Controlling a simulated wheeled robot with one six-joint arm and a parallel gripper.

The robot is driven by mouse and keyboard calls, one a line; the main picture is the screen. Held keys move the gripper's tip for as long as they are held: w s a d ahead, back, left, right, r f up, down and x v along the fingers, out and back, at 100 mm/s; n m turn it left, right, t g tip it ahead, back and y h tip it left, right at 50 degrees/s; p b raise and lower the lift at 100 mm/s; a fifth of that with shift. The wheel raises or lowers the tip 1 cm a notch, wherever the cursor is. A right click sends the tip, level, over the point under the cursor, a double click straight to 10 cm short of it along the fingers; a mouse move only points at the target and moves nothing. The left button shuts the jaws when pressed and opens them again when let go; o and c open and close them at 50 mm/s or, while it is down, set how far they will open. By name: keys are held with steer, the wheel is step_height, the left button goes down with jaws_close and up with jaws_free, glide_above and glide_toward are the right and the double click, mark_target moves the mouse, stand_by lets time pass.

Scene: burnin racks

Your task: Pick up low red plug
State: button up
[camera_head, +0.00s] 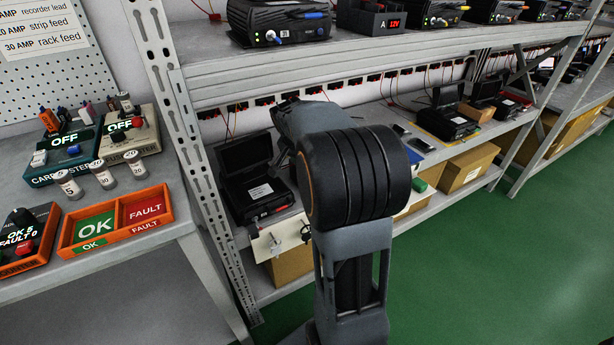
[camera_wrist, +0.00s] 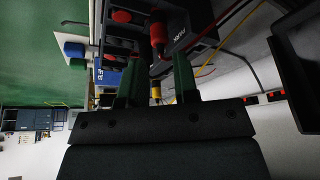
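In the wrist view my gripper (camera_wrist: 157,62) shows two dark green fingers standing apart. Nothing is clearly held between them. A red cylindrical plug (camera_wrist: 158,34) stands just beyond the fingertips, close to the gap between them, against a dark box (camera_wrist: 183,22). I cannot tell whether a finger touches it. Another round red piece (camera_wrist: 121,16) is on the dark equipment farther up and left. In the head view my arm hides the gripper, and I cannot pick out the red plug there.
An open black case (camera_head: 262,190) and a pale board (camera_head: 278,240) sit on the rack's lower shelf. Cardboard boxes (camera_head: 467,168) are below. In the wrist view, blue (camera_wrist: 74,48) and green pieces sit left, and cables (camera_wrist: 212,42) cross at right.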

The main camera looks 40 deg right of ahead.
steer(key=b+x, duration=0.1)
steer(key=x, duration=0.3)
steer(key=shift+f, duration=0.35)
steer(key=c, duration=0.4)
steer(key=shift+r, duration=0.1)
steer(key=shift+r, duration=0.55)
step_height(320, 180, up, 2)
steer(key=shift+r+p, duration=0.1)
steer(key=shift+p, duration=0.3)
steer(key=s+a+r+p, duration=0.3)
steer(key=s+a+r, duration=0.2)
steer(key=s+r, duration=0.4)
steer(key=s, duration=0.4)
steer(key=shift+a+r, duration=0.2)
steer(key=shift+r, duration=0.1)
steer(key=shift+r, duration=0.1)
